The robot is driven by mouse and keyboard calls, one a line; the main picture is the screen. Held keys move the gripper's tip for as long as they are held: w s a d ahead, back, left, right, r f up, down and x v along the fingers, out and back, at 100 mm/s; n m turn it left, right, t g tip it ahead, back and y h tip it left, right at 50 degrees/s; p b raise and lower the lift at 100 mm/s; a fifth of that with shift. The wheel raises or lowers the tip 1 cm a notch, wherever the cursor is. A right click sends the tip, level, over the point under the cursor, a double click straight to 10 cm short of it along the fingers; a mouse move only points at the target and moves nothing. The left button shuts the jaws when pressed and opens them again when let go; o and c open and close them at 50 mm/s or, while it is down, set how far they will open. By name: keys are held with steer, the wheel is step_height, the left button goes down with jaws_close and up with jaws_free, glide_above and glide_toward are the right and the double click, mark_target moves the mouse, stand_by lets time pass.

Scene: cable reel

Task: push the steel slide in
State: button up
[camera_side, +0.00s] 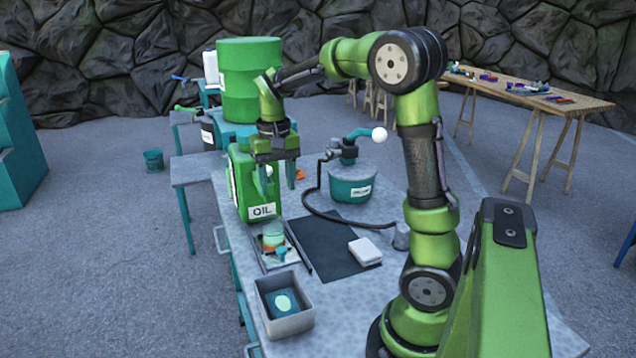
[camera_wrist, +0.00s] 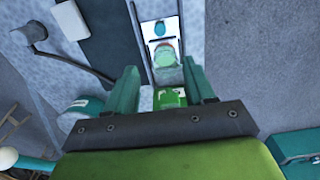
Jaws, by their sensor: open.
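A narrow pale tray (camera_side: 292,257) with dark edges lies on the table in front of the green OIL can (camera_side: 240,170). It may be the steel slide, but I cannot tell for sure. A small green and orange jar (camera_side: 273,236) and a small blue piece (camera_side: 281,251) are on it. In the wrist view the tray (camera_wrist: 174,25) runs away beyond my fingers, with the jar (camera_wrist: 164,56) on it. My gripper (camera_side: 277,177) is open and points down beside the OIL can, above the table. Its two teal fingers (camera_wrist: 160,72) show nothing held; contact with the can is unclear.
A dark mat (camera_side: 325,243) with a white block (camera_side: 365,252) lies right of the tray. A grey bin (camera_side: 300,322) stands in front. A teal pot (camera_side: 352,190) with a black hose (camera_side: 325,213) stands right of my gripper. A grey cup (camera_side: 401,238) is near my arm.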

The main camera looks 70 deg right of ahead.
mark_target(282, 248)
steer(key=shift+s+a+f, duration=0.1)
steer(key=shift+f, duration=0.05)
step_height(282, 248, down, 17)
steer(key=shift+r, duration=0.15)
stand_by(0.3)
steer(key=shift+c, duration=0.2)
jaws_close()
